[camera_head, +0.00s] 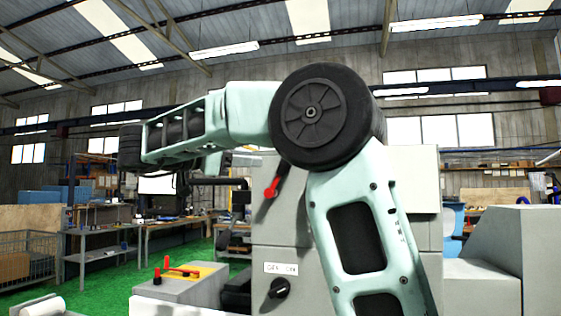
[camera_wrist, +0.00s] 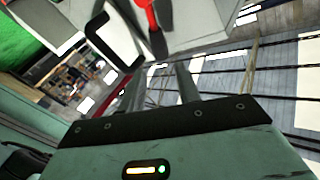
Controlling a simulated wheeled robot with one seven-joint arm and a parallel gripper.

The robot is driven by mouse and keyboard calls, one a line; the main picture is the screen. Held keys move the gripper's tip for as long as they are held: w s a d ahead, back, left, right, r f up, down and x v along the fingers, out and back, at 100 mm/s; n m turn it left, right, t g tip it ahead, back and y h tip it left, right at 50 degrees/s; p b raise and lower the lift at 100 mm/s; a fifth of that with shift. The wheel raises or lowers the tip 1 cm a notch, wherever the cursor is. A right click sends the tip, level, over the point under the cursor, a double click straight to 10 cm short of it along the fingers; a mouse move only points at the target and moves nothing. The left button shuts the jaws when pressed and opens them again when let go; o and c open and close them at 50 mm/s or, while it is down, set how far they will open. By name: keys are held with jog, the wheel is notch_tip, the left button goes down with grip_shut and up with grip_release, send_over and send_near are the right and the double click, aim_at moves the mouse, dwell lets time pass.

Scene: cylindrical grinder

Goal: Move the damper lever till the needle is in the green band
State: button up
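A dark lever with a red end (camera_head: 271,188) hangs on the front of the grey machine cabinet (camera_head: 290,222). My arm's elbow hides its upper part. A red and dark lever (camera_wrist: 151,20) also shows at the top of the wrist view, against a pale surface and beyond my gripper (camera_wrist: 160,85). Two greyish bars, which look like fingers, rise from the gripper's dark front edge with a gap between them; their tips are unclear. I cannot tell whether they touch anything. I make out no gauge, needle or green band in either view.
A black rotary switch (camera_head: 279,288) sits under an OFF/ON label. A low grey box (camera_head: 180,290) with a yellow top and red handles stands to its left. A dark bracket-shaped part (camera_wrist: 122,45) is near the lever. Green floor (camera_head: 100,280) is open at left.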

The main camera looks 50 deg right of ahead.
aim_at(281, 166)
jog(key=p+x, duration=0.1)
jog(key=x, duration=0.3)
jog(key=p+x, duration=0.1)
jog(key=x, duration=0.3)
jog(key=shift+s+d+r, duration=0.15)
jog(key=shift+s+r, duration=0.05)
jog(key=shift+s+d+f+p, duration=0.15)
jog(key=shift+d+p, duration=0.15)
jog(key=shift+d, duration=0.15)
grip_shut()
jog(key=shift+d, duration=0.1)
